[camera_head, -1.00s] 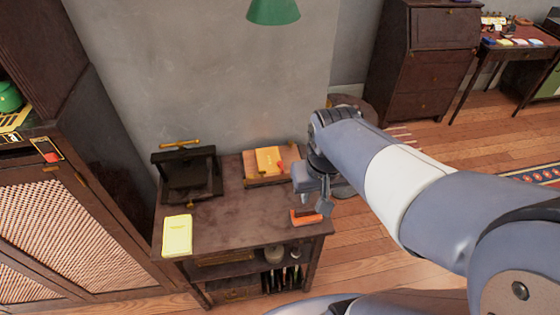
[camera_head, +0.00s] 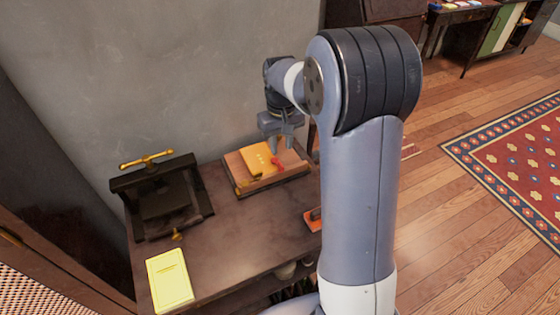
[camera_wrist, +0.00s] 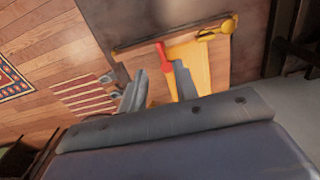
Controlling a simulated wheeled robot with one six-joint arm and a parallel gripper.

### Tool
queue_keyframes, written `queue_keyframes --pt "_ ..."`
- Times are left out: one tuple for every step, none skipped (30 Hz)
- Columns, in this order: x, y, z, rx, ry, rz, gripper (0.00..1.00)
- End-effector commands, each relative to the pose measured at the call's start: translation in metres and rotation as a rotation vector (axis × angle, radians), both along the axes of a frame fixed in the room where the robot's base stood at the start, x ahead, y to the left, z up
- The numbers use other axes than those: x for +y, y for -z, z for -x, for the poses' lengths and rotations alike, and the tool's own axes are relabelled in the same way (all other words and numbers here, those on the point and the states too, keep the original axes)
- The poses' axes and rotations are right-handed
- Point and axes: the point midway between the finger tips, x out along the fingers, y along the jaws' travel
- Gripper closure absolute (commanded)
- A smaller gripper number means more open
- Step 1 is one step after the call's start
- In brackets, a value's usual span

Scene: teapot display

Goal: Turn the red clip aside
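The red clip (camera_head: 277,161) sits at the edge of a yellow book (camera_head: 258,159) that lies on a wooden tray (camera_head: 236,178) at the back of the small table. In the wrist view the red clip (camera_wrist: 163,52) shows just beyond the fingertips, beside the yellow book (camera_wrist: 212,62). A brass clip (camera_wrist: 220,30) is to its right there. My gripper (camera_head: 283,145) is above the tray, pointing down, close over the red clip. Its fingers (camera_wrist: 158,80) are apart with nothing seen held between them. I cannot tell whether a finger touches the clip.
A dark book press (camera_head: 165,200) with a brass handle stands left of the tray. A yellow pad (camera_head: 169,279) lies at the table's front left. An orange-red object (camera_head: 312,220) is at the right edge, partly behind my arm. The wall is close behind the tray.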

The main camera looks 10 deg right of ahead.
Motion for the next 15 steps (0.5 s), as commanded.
queue_keyframes --pt "0.000 0.012 0.001 0.007 0.000 0.000 0.71" --pt "0.000 0.018 0.001 0.005 0.000 0.000 0.71" --pt "0.000 0.026 0.001 0.005 0.000 0.000 0.71" --pt "0.000 0.032 0.001 0.005 0.000 0.000 0.71" --pt "0.000 0.037 0.001 0.006 0.000 0.000 0.71" --pt "0.000 0.043 0.001 0.004 0.000 0.000 0.71" --pt "0.000 0.048 0.001 0.004 0.000 0.000 0.71" --pt "0.000 0.052 0.001 0.004 0.000 0.000 0.71" --pt "0.000 0.057 0.001 0.003 0.000 0.000 0.71" --pt "0.000 0.060 0.001 0.003 0.000 0.000 0.71" --pt "0.000 0.063 0.001 0.002 0.000 -0.001 0.71" --pt "0.000 0.066 0.001 0.002 0.000 0.000 0.71" --pt "0.000 0.068 0.001 0.002 0.000 -0.001 0.71" --pt "0.000 0.070 0.001 0.002 0.000 -0.001 0.71" --pt "0.000 0.071 0.001 0.002 0.000 0.000 0.71"
